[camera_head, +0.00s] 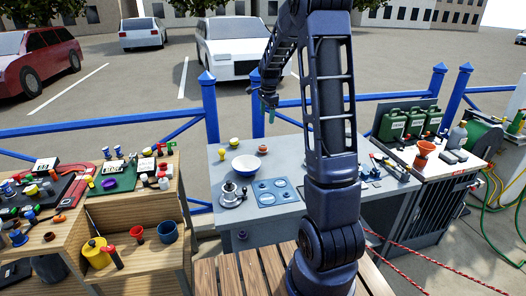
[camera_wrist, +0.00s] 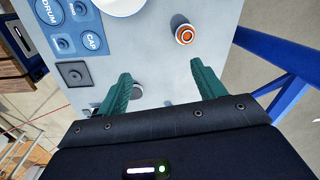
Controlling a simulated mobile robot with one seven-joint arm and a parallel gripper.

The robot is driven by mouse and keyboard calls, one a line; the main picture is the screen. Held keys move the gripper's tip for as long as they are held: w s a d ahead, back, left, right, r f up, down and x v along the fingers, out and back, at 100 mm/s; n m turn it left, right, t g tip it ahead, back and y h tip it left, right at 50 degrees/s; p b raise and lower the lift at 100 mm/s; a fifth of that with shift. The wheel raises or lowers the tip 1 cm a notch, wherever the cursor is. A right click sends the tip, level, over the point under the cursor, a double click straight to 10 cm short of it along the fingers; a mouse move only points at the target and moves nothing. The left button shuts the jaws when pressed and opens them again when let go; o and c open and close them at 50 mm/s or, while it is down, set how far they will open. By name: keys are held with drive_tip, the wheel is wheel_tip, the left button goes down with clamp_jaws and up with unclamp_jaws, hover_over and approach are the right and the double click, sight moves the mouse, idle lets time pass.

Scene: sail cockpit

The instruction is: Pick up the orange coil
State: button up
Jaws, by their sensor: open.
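A small round object with an orange ring on top, likely the orange coil (camera_wrist: 184,34), stands on the light grey counter in the wrist view. A small orange item behind the white bowl in the head view (camera_head: 263,149) looks like the same thing. My gripper (camera_wrist: 162,85) is open, with its two green fingers apart and nothing held between them. The orange-ringed object lies beyond the fingertips, nearer the right finger, and is not touched. In the head view my gripper (camera_head: 269,103) hangs above the far side of the counter.
The grey counter (camera_head: 290,160) holds a white bowl (camera_head: 246,165), a blue panel (camera_head: 274,191) and a metal pot (camera_head: 231,194). A yellow item (camera_head: 234,141) stands near its back left. A blue railing (camera_head: 210,112) runs behind. Cluttered benches stand on both sides.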

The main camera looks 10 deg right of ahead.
sight(263, 145)
drive_tip(key=w+f+m, duration=0.1)
drive_tip(key=w+f, duration=0.2)
drive_tip(key=f, duration=0.1)
drive_tip(key=w+f+m, duration=0.2)
drive_tip(key=w+f, duration=0.1)
drive_tip(key=f, duration=0.1)
drive_tip(key=w+f+m+g, duration=0.1)
drive_tip(key=w+f, duration=0.2)
drive_tip(key=f, duration=0.1)
drive_tip(key=shift+w+d+f, duration=0.15)
drive_tip(key=shift+w+f, duration=0.2)
drive_tip(key=shift+f, duration=0.05)
drive_tip(key=f, duration=1)
drive_tip(key=shift+s+d+f, duration=0.1)
drive_tip(key=shift+d+f, duration=0.1)
drive_tip(key=shift+f, duration=0.15)
drive_tip(key=c, duration=1)
